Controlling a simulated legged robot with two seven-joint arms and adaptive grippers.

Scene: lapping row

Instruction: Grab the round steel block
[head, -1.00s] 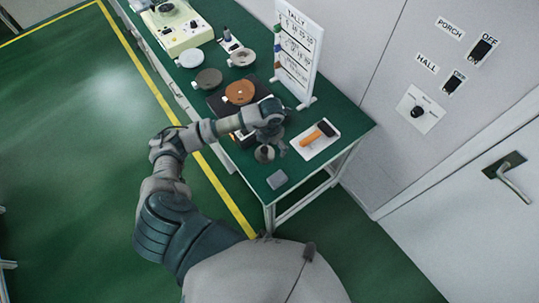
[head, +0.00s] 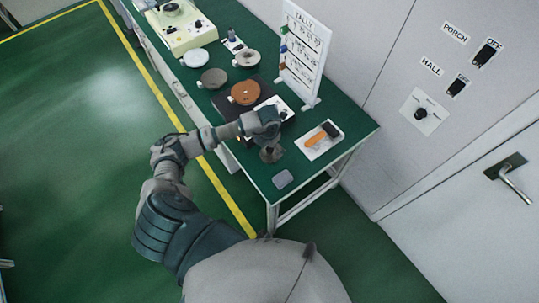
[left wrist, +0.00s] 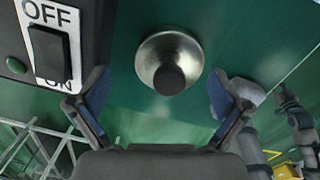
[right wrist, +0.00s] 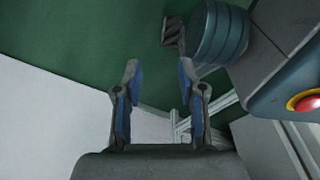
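The round steel block (head: 271,154) stands on the green bench top near its front end, partly hidden by my left gripper in the head view. In the left wrist view the block (left wrist: 165,58) is a shiny round disc with a dark round knob on top. My left gripper (left wrist: 156,88) is open, with one finger on each side of the knob in the picture. It is above the block, and I see no contact. My right gripper (right wrist: 158,75) is open and empty, away from the block; the head view does not show it.
A grey pad (head: 283,179) lies near the bench corner. An orange-and-black tool (head: 320,136) lies on a white sheet to the right. A brown disc (head: 245,92), a grey disc (head: 214,78) and a tally board (head: 304,50) are farther back. An ON/OFF switch (left wrist: 50,52) sits beside the block.

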